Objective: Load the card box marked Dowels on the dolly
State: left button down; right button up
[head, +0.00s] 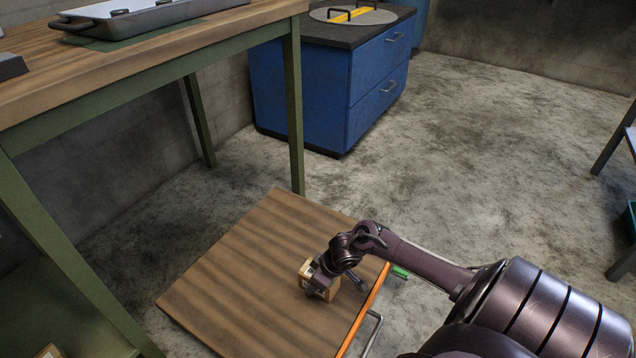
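A small tan card box (306,271) is at the right part of the dolly's wooden deck (235,270). Its marking is too small to read, and the gripper partly covers it. My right gripper (340,279) reaches down at the box from the right. One finger lies across the box and the other shows to its right. I cannot tell whether both fingers touch it, or whether the box rests fully on the deck. My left gripper is not in view.
The dolly has an orange edge (357,322) and a metal handle (373,335) on its right. A green-legged workbench (150,75) with a grey tray (150,18) stands at left. A blue cabinet (310,95) stands behind.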

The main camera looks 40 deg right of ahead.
jog(key=shift+f, duration=0.1)
jog(key=o, duration=1.1)
jog(key=shift+o, duration=0.2)
